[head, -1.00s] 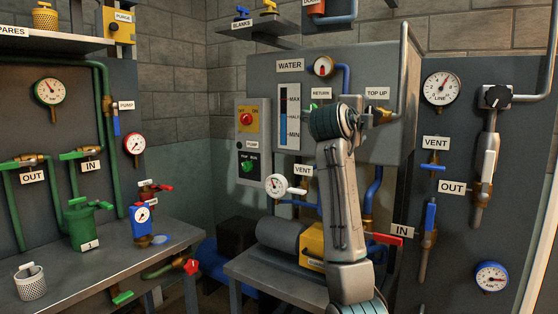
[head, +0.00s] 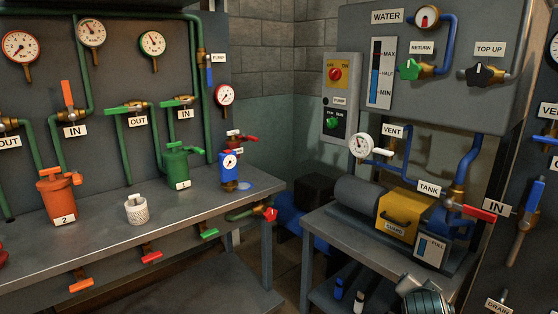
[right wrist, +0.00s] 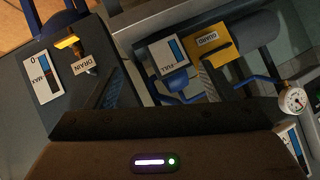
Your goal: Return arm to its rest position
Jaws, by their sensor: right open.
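In the head view only a ribbed grey joint of my right arm (head: 425,298) shows, low at the right edge of the small table. In the right wrist view the dark body of my right gripper (right wrist: 165,125) fills the lower part, with a lit strip on it. It is open and I see nothing held in it. My left gripper is in neither view.
Beside my right arm stands a low table (head: 318,225) with a yellow-guarded pump (head: 398,212). A red IN valve handle (head: 479,212) juts out above. A left bench (head: 95,240) carries green and orange canisters. Pipes and gauges line the walls.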

